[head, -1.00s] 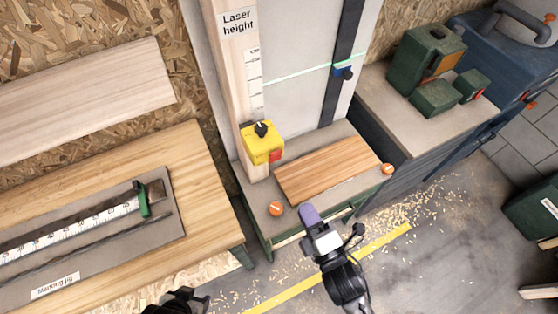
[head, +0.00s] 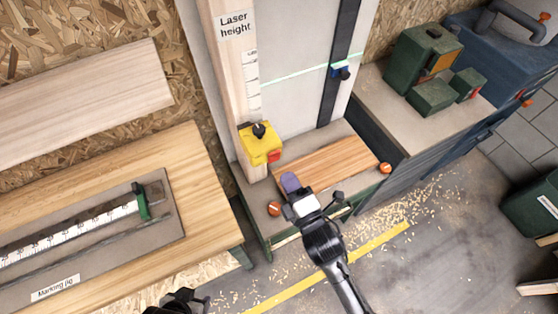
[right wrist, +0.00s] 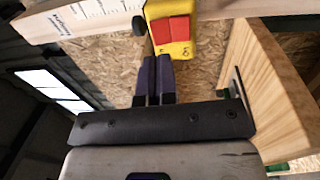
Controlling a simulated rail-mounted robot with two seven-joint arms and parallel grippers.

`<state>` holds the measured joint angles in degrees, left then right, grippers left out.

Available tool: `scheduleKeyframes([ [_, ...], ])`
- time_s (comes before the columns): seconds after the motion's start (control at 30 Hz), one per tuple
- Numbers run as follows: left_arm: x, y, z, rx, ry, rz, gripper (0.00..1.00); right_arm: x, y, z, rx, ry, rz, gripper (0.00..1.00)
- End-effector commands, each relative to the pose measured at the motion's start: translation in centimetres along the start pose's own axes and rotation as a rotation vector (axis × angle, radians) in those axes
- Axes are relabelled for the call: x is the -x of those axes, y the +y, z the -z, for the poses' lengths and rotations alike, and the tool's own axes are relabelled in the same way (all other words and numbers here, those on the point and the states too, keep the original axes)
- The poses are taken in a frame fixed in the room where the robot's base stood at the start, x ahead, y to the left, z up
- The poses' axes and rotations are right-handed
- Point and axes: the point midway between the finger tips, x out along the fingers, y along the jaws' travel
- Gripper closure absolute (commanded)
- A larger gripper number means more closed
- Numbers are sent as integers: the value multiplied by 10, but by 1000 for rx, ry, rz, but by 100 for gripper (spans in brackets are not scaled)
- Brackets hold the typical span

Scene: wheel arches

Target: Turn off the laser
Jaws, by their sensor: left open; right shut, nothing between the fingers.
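A yellow switch box (head: 259,145) with a black knob (head: 258,130) on top and a red switch (head: 273,155) is on the wooden post of the laser stand. In the right wrist view the yellow box (right wrist: 156,9) and its red switch (right wrist: 171,34) are just beyond the fingertips. My left gripper (head: 187,300) is open, partly cut off at the bottom edge.
A wooden board (head: 325,163) lies on the stand's base between orange knobs (head: 274,208) and (head: 385,168). A workbench (head: 205,190) with a ruler jig is at left. Green boxes (head: 424,55) stand on the cabinet at right.

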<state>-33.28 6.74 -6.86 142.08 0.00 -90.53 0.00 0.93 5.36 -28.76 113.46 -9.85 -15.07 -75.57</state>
Motion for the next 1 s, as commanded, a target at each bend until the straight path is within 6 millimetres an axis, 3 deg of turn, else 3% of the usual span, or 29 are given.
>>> scheduleKeyframes([
  [0.2, 2, -2, 0, -6, -1, 5, 37, -33, 1, 0, -1, 0, 0, 100],
  [0.4, 2, -2, 0, -8, -1, 6, 37, -49, 0, 0, 0, -1, 0, 100],
  [1.0, 10, 1, 4, 5, 2, -4, 37, -53, 4, -4, 2, -9, 12, 100],
])
